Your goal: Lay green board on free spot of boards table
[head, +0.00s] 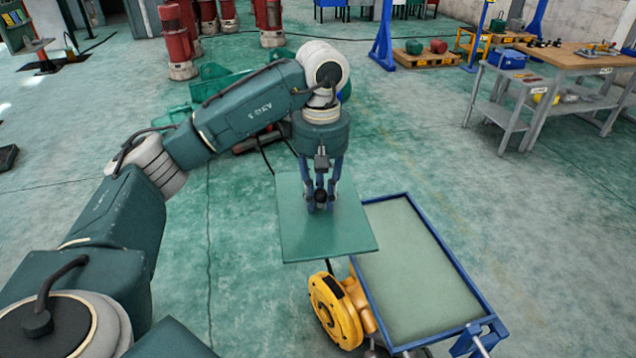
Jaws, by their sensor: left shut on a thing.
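The green board (305,232) is a flat square plate near the middle of the head view. My left gripper (320,200) points down and is shut on it, with its fingers at the board's upper right part. The board looks level and hangs above the floor, overlapping the left edge of a blue-framed cart in the picture. I cannot tell which piece of furniture is the boards table. My right gripper is not in view.
The blue-framed cart (418,275) has an empty pale green top. A yellow round hoist part (335,310) stands at its left side. A wooden workbench (567,57) and a grey side table (500,118) stand at the upper right. Red machines (177,43) stand at the back left.

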